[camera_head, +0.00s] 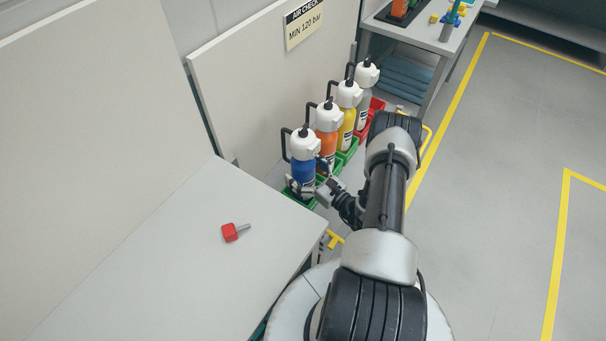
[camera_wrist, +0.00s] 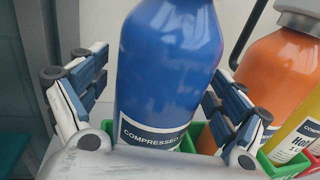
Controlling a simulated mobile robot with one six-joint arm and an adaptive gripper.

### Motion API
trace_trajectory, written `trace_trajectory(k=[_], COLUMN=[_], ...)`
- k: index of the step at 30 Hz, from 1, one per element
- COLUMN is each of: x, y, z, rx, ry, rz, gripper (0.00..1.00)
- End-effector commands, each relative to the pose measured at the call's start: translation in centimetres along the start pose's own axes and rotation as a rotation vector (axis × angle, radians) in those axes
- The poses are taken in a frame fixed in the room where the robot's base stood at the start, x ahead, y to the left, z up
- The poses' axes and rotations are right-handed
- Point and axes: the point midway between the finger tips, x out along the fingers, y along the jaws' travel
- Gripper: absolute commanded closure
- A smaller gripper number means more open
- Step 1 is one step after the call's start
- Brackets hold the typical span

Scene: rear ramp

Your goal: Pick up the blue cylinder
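The blue cylinder (camera_head: 303,174) has a white cap with a black handle and stands upright in a green bin (camera_head: 301,200), nearest in a row of cylinders. In the wrist view the blue cylinder (camera_wrist: 168,65) fills the middle, with a "COMPRESSED" label low on its body; its top is cut off. My gripper (camera_head: 314,180) is at the cylinder's lower body. In the wrist view my gripper (camera_wrist: 158,75) is open, with one finger on each side of the cylinder. A small gap shows at the left finger; contact on the right cannot be told.
An orange cylinder (camera_head: 327,143) stands close beside the blue one, then a yellow (camera_head: 346,125) and a grey one (camera_head: 364,97). A white panel (camera_head: 255,90) rises behind them. Floor at right is clear.

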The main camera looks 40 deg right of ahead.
Motion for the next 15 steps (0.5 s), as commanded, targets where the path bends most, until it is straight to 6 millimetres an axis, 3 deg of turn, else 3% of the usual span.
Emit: trace_trajectory(k=[15], x=[-0.04], y=[0.0], z=[-0.04], rx=[0.0], ry=[0.0], rz=[0.0], gripper=[0.46])
